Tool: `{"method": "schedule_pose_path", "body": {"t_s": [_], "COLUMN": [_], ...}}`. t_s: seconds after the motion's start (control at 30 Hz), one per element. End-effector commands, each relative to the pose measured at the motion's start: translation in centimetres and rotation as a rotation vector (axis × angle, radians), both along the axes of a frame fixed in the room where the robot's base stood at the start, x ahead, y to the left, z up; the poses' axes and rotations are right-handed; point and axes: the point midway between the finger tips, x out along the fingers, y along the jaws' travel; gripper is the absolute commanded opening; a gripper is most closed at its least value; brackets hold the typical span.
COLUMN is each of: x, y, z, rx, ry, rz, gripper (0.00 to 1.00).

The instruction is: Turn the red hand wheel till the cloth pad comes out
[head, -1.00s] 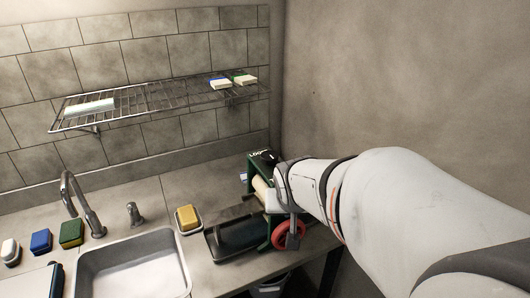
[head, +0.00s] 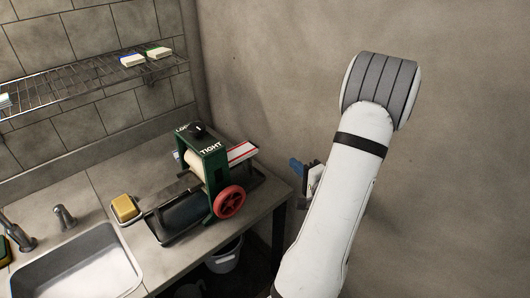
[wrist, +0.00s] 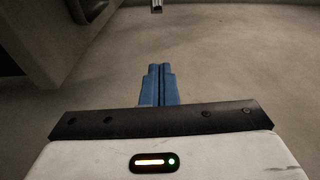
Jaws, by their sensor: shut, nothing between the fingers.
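The red hand wheel (head: 230,202) is on the near right side of a green-framed roller press (head: 212,172), in full view in the head view. A flat white piece with red stripes, apparently the cloth pad (head: 242,152), shows on the far right side of the press. The frame hides its left end, so I cannot tell whether the rollers still grip it. My gripper (head: 294,166) is right of the press, clear of the wheel. Its blue fingers are shut and empty in the wrist view (wrist: 158,72).
A black knob (head: 197,130) tops the press, with "TIGHT" lettered beside it. A dark tray (head: 165,238) lies at its left. A yellow sponge (head: 124,208) sits near the sink (head: 85,270). A bucket (head: 224,258) stands below. The wall is behind my arm.

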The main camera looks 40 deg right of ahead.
Motion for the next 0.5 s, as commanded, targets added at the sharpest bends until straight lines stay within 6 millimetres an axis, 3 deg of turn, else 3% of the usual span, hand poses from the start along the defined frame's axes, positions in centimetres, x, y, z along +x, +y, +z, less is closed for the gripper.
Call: {"method": "schedule_pose_path", "body": {"t_s": [0.17, 0.5], "x": [0.3, 7.0], "y": [-0.1, -0.5], "z": [0.1, 0.3], "rx": [0.039, 0.035], "ry": [-0.036, -0.033], "rz": [0.007, 0.012], "gripper": [0.00, 0.00]}}
